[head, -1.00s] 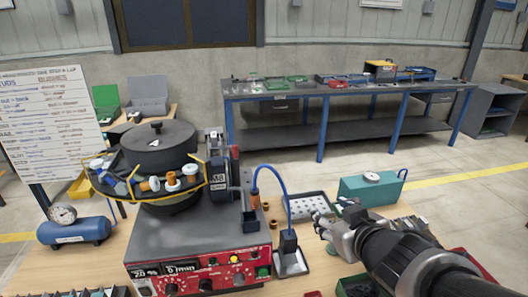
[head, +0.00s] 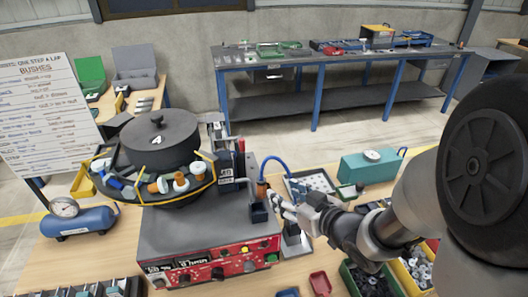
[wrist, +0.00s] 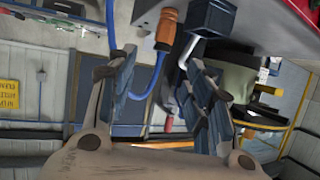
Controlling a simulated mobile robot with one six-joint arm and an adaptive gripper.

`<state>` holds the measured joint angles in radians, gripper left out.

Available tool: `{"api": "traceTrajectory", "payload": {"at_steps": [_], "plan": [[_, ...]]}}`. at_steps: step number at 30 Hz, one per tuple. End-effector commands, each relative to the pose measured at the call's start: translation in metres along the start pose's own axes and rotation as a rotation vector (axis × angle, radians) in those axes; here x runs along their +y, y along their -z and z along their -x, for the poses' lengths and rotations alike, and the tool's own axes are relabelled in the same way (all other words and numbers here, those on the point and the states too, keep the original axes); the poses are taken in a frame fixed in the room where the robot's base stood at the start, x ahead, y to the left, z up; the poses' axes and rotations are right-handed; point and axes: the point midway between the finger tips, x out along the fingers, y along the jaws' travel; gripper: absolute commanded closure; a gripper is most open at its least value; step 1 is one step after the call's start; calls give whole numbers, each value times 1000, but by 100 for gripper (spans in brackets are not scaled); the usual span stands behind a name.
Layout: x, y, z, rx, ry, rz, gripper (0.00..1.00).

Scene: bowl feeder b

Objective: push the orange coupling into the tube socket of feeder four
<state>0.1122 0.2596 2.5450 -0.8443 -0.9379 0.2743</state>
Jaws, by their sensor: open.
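The feeder bowl (head: 157,140) has a dark lid marked 4. The orange coupling (head: 261,190) stands upright at the right side of this feeder, at the end of a blue tube (head: 272,161). A dark block (head: 259,213) is just under it; whether the coupling is seated in a socket there, I cannot tell. My gripper (head: 277,204) is open, just right of the coupling. In the wrist view the coupling (wrist: 168,27) shows beyond the two open fingers (wrist: 158,75), roughly between them and not gripped. The blue tube (wrist: 149,80) runs down between the fingers.
The red control panel (head: 210,267) fronts the feeder. A bent metal pipe (wrist: 190,48) is close beside the coupling. Green (head: 350,280) and yellow bins lie in front right. A blue tank (head: 80,222) is left.

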Motion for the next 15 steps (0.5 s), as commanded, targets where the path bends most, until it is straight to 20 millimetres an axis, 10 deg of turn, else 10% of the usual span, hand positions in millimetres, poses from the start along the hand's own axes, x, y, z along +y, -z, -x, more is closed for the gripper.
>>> {"api": "traceTrajectory", "payload": {"at_steps": [15], "plan": [[0, -2, -75, -2, -4, 2, 53]]}}
